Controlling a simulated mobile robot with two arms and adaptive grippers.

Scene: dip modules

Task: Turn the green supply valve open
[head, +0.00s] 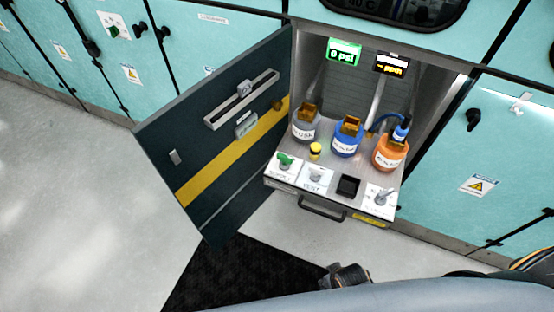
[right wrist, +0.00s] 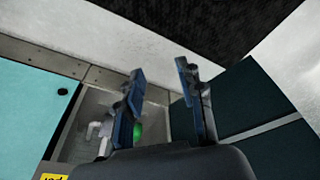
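The green supply valve (head: 285,160) is a small green handle on the white panel at the left front of the pulled-out shelf, in the head view. A green patch (right wrist: 138,133), apparently this valve, shows partly behind a finger in the right wrist view. My right gripper (right wrist: 160,72) is open, its two dark blue fingers apart with nothing between the tips. It does not touch the valve. A dark part of my arm shows at the bottom of the head view; its fingers cannot be made out there. My left gripper is in neither view.
Grey, blue and orange bottles (head: 347,138) stand behind the valve panel. A white-grey vent valve (head: 316,175) sits just right of the green one. The open dark door (head: 225,150) borders the left side. A green display (head: 344,52) reads 0 psi. A black mat (head: 245,275) lies in front.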

